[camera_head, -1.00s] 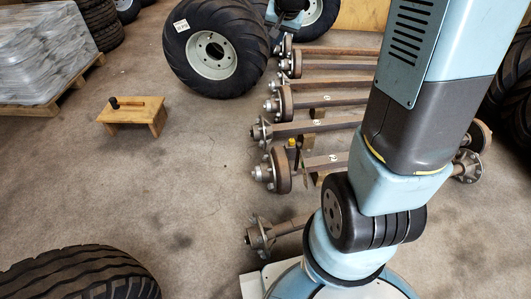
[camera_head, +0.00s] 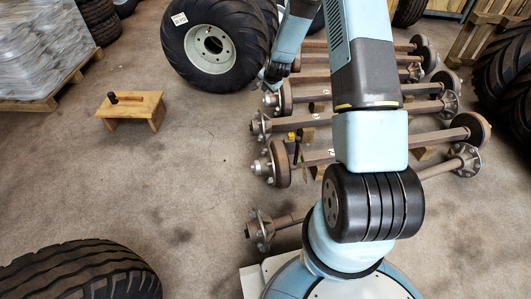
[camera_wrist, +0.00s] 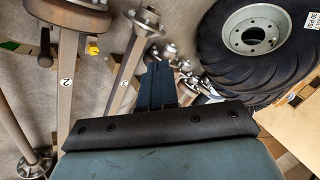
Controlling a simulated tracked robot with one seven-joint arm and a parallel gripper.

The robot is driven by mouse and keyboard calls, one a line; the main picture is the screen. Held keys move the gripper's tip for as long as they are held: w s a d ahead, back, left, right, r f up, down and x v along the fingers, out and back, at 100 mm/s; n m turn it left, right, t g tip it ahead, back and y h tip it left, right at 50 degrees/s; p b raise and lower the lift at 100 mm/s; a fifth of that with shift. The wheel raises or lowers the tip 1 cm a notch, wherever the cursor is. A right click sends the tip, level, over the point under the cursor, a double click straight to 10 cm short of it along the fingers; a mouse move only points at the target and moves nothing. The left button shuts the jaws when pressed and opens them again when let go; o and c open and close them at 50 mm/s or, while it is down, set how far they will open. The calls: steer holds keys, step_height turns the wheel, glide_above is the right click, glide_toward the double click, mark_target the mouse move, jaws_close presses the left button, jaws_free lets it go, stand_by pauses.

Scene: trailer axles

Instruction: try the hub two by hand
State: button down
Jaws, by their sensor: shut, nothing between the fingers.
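In the head view several trailer axles lie side by side, hub ends to the left. One axle with a rusty drum and studded hub (camera_head: 277,163) carries a white label (camera_head: 331,152). In the wrist view that axle's label reads 2 (camera_wrist: 65,83). The neighbouring axle's bare hub (camera_head: 260,127) also shows in the wrist view (camera_wrist: 146,20); its label (camera_wrist: 125,82) is too small to read surely. My gripper (camera_head: 272,76) is shut and empty, near the hub ends of the farther axles. It also shows in the wrist view (camera_wrist: 158,68). Its tips' contact is unclear.
A large tyre with a white rim (camera_head: 212,45) stands just beyond my gripper. A small wooden stool (camera_head: 132,109) with a dark-handled tool stands left. A wrapped pallet (camera_head: 40,50) is at the back left, another tyre (camera_head: 80,272) at front left. The floor between is clear.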

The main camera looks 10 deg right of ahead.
steer(key=s+f+m, duration=0.2)
steer(key=f+m, duration=0.1)
steer(key=f, duration=0.9)
steer(key=s+f+m+h, duration=0.1)
steer(key=s+f+m, duration=0.15)
steer(key=f, duration=0.95)
steer(key=s+f+m, duration=0.2)
steer(key=s+f, duration=0.1)
steer(key=f, duration=0.9)
glide_toward(264, 150)
steer(key=f, duration=0.2)
steer(key=s+f, duration=0.1)
steer(key=f, duration=0.2)
steer(key=shift+a, duration=0.1)
steer(key=shift+w+f, duration=0.15)
steer(key=shift+w, duration=0.35)
steer(key=shift+w+f, duration=0.2)
steer(key=shift+w, duration=0.35)
steer(key=shift+w+f, duration=0.35)
steer(key=shift+w, duration=0.5)
steer(key=shift+w, duration=0.1)
steer(key=shift+w+f+g, duration=0.1)
steer(key=shift+w+g, duration=0.4)
steer(key=shift+w, duration=0.1)
steer(key=shift+w+f, duration=0.1)
steer(key=shift+w, duration=0.45)
